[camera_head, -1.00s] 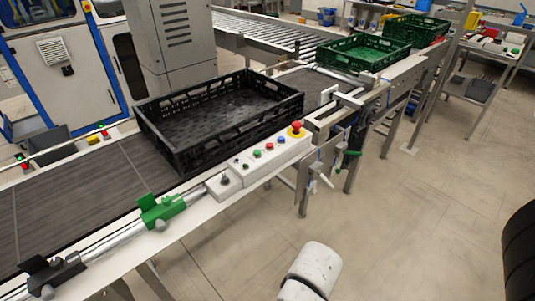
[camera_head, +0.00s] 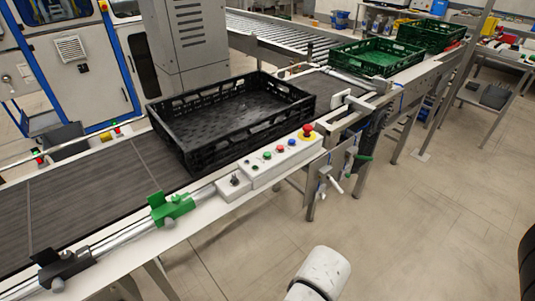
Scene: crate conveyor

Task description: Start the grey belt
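The grey belt (camera_head: 95,195) runs from the lower left toward the back right. A black crate (camera_head: 235,120) stands on it. A white control box (camera_head: 283,162) is fixed to the belt's near edge, beside the crate. It bears a red mushroom button on a yellow base (camera_head: 306,130) and several small buttons, among them a green button (camera_head: 267,155), a red button (camera_head: 280,148) and a blue button (camera_head: 292,142). A smaller box with a dark switch (camera_head: 234,181) sits to its left. My gripper is not in view; only a white part of my arm shows at the bottom.
Two green crates (camera_head: 376,70) (camera_head: 430,47) stand farther along the line. A roller conveyor (camera_head: 280,35) lies behind. Handles and clamps (camera_head: 335,180) stick out below the control box. A green clamp (camera_head: 170,208) sits on the near rail.

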